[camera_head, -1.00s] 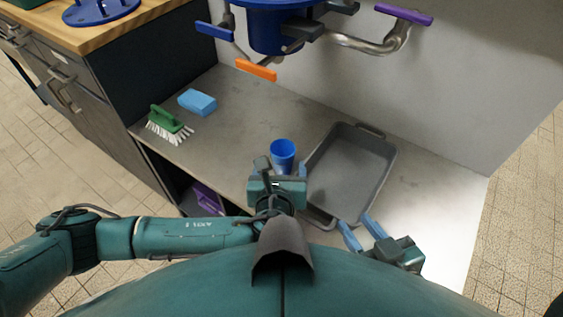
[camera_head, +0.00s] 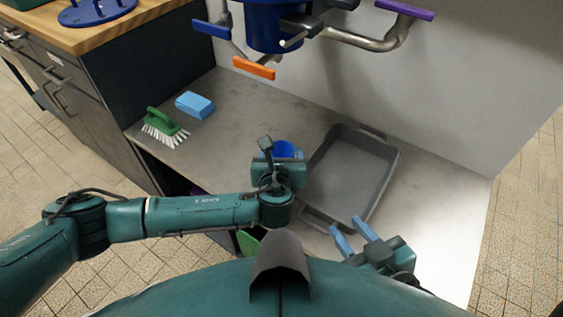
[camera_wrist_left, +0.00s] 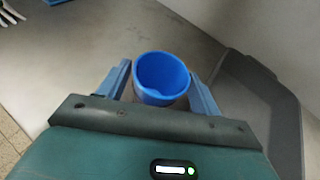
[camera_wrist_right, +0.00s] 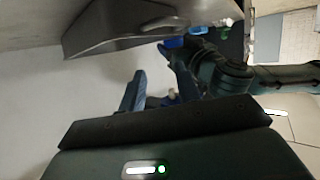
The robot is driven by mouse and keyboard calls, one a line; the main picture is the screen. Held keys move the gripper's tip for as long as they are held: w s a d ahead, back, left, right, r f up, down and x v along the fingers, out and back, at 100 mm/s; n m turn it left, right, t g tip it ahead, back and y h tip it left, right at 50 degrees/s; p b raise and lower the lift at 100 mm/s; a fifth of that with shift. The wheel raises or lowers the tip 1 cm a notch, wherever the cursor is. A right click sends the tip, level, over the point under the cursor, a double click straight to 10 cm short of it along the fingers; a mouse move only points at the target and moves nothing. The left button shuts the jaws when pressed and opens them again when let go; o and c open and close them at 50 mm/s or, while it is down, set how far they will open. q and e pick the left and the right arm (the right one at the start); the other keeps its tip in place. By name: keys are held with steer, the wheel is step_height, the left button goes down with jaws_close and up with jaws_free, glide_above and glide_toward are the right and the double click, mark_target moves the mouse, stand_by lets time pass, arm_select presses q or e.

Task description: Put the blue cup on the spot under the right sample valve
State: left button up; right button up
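The blue cup (camera_head: 283,148) stands on the grey counter, just beyond my left gripper (camera_head: 280,168), which partly hides it in the head view. In the left wrist view, the cup (camera_wrist_left: 162,78) is upright and lies between the two fingertips of my left gripper (camera_wrist_left: 162,88), which is open. I cannot tell whether a finger touches it. My right gripper (camera_head: 356,235) is open and empty near the tray's front right. A pipe with a purple handle (camera_head: 405,10) hangs at the upper right. I cannot make out a marked spot below it.
A grey tray (camera_head: 388,166) lies right of the cup. A blue sponge (camera_head: 195,105) and a green brush (camera_head: 160,124) lie at the left. Above the counter are the blue vessel (camera_head: 273,28), an orange handle (camera_head: 254,68) and a blue handle (camera_head: 211,29).

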arm_select(q)
steer(key=c, duration=0.9)
